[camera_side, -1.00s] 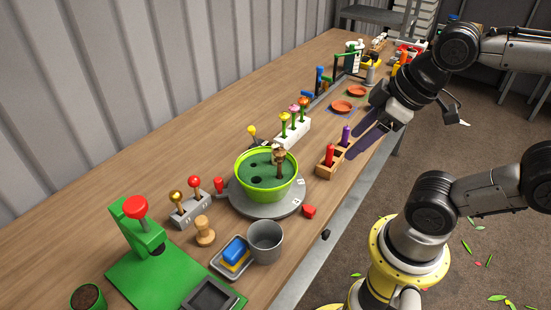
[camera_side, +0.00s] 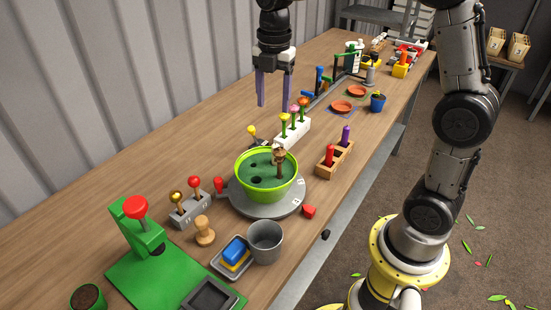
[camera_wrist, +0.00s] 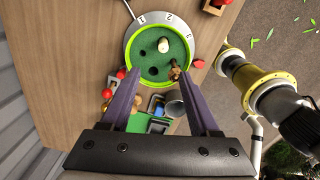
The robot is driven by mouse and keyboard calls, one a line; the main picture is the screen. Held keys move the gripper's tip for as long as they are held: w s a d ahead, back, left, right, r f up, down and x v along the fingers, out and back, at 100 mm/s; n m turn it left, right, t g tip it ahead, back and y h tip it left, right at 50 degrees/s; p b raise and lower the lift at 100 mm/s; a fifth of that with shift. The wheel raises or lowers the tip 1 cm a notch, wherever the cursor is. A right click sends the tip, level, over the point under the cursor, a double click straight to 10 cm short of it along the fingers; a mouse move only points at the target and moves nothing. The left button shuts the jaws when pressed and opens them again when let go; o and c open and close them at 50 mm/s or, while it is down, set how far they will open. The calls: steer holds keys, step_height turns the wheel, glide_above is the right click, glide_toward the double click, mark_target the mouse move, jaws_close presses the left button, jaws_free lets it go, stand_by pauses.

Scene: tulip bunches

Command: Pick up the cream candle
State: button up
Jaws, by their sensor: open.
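The cream candle (camera_wrist: 163,45) shows in the wrist view as a pale, rounded top standing in the green-filled bowl (camera_wrist: 128,52). A brown piece (camera_wrist: 176,73) stands close beside it, and two dark holes are in the green surface. In the side view the bowl (camera_side: 266,198) holds an upright brown piece (camera_side: 280,170); I cannot pick out the candle separately there. My gripper (camera_side: 274,105) points down with its purple fingers apart and empty. It hangs high above the table, up and beyond the bowl. In the wrist view, the fingers (camera_wrist: 158,78) frame the bowl's lower part.
The bowl sits on a grey numbered disc (camera_side: 292,205). A white rack (camera_side: 294,133) with several tulips stands behind it. A wooden block (camera_side: 328,169) with red and purple pieces is to the right.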

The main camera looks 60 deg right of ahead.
mark_target(275, 145)
steer(key=f, duration=1.5)
steer(key=shift+d, duration=0.3)
steer(key=shift+r, duration=0.1)
jaws_close()
